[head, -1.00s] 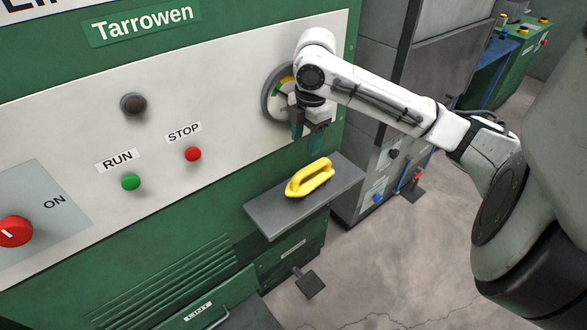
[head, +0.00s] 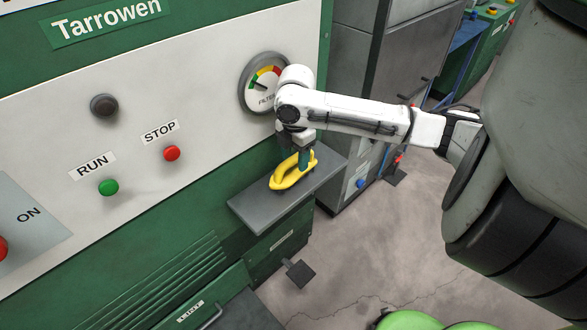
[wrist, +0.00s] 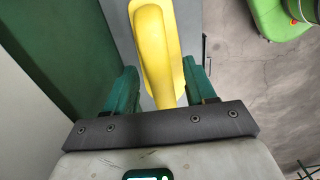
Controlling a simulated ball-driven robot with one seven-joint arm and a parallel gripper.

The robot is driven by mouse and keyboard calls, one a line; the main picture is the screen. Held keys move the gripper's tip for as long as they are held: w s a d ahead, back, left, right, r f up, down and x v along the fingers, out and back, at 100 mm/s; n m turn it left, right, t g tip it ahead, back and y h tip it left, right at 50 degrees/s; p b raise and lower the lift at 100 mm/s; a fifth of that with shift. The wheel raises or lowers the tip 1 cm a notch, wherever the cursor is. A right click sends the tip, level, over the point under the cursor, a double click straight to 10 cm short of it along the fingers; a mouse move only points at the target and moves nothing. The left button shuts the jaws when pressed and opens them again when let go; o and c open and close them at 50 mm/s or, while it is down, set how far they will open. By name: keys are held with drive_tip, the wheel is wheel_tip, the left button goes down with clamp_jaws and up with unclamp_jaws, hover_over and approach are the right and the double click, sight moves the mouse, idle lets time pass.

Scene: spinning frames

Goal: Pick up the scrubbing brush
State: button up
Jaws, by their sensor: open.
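The yellow scrubbing brush (head: 291,172) lies on a small grey shelf (head: 255,211) that juts from the green machine. My gripper (head: 305,155) is down at the brush, over the right end of its handle. In the wrist view the yellow handle (wrist: 152,45) runs between the two green fingers of my open gripper (wrist: 158,88), one finger on each side. I see gaps between the handle and both fingers. The bristles are hidden under the brush body.
The machine's front carries a green RUN button (head: 109,187), a red STOP button (head: 172,153) and a filter gauge (head: 262,84) just behind my arm. A pedal (head: 300,273) sticks out below the shelf. Open concrete floor (head: 370,255) lies to the right.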

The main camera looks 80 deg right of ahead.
drive_tip(key=shift+f, duration=0.55)
clamp_jaws()
